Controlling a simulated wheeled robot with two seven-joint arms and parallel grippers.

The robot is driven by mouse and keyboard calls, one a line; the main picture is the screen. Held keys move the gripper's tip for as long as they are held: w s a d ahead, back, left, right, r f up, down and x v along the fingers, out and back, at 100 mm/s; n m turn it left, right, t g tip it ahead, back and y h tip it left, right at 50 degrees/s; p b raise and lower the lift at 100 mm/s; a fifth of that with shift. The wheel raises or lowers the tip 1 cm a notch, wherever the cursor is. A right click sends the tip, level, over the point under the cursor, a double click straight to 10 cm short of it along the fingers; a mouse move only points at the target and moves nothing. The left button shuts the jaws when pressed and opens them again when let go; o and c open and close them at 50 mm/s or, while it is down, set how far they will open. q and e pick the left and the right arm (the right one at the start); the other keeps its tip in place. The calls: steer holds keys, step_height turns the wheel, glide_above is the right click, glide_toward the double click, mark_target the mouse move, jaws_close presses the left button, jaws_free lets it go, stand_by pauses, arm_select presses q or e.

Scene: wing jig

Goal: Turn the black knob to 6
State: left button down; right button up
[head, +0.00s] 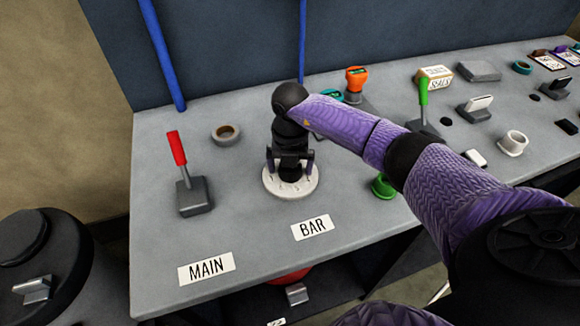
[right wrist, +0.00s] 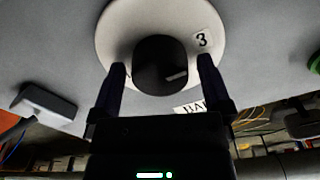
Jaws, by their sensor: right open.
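The black knob (head: 289,173) sits on a round white dial plate (head: 291,191) on the grey bench, behind the BAR label (head: 312,227). My right gripper (head: 290,166) points down over it with its jaws open. In the right wrist view the knob (right wrist: 155,66) lies between the two fingers of the right gripper (right wrist: 162,63), with a gap on each side. A pale pointer mark (right wrist: 177,75) shows on the knob. A "3" (right wrist: 202,39) is readable on the plate; other numbers are hidden or too small to read. My left gripper is out of view.
A green knob (head: 382,187), a green lever (head: 423,96) and a white cup-like piece (head: 513,143) stand to the right. The bench front near the MAIN label (head: 206,268) is clear.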

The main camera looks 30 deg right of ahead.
steer(key=shift+c, duration=0.3)
steer(key=c, duration=1.1)
steer(key=shift+o, duration=0.2)
steer(key=n, duration=0.4)
steer(key=shift+n, duration=0.4)
steer(key=shift+n+b, duration=0.4)
steer(key=shift+n, duration=1.5)
steer(key=o, duration=1.1)
